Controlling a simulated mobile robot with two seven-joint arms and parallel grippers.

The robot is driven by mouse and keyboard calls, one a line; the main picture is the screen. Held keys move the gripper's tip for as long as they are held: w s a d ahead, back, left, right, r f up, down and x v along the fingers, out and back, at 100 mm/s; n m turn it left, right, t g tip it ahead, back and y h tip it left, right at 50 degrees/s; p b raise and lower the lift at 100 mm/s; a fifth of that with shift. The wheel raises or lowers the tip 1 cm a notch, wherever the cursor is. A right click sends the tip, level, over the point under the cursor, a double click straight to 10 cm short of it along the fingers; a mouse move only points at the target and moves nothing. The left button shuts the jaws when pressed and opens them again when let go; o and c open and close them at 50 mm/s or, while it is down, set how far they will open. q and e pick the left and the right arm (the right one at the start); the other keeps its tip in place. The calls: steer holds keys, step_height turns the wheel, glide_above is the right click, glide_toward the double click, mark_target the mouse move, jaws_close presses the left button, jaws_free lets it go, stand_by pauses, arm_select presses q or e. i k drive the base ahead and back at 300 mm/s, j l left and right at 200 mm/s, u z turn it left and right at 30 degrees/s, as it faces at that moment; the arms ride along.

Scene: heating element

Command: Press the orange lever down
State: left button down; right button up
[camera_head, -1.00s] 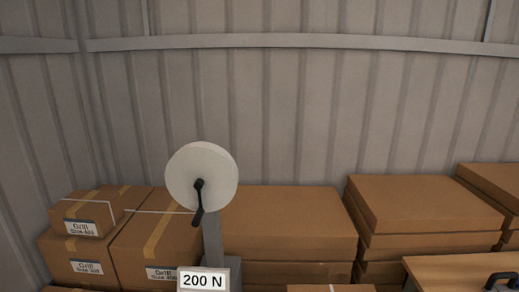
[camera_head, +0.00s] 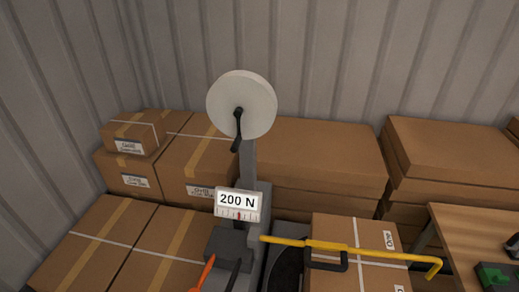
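The orange lever (camera_head: 204,272) shows at the bottom edge, left of the grey press-like stand (camera_head: 253,215); only its upper part is in view and it slants up to the right. The stand carries a white wheel (camera_head: 242,105) with a black crank handle and a white "200 N" gauge (camera_head: 237,203) with a red pointer. A dark bar lies just right of the lever. Neither of my grippers is in view.
Cardboard boxes (camera_head: 300,150) line the corrugated wall. A wooden table (camera_head: 480,236) with a green and black object (camera_head: 496,275) stands at right.

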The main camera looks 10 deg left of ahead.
mark_target(199, 285)
steer(key=u, duration=0.85)
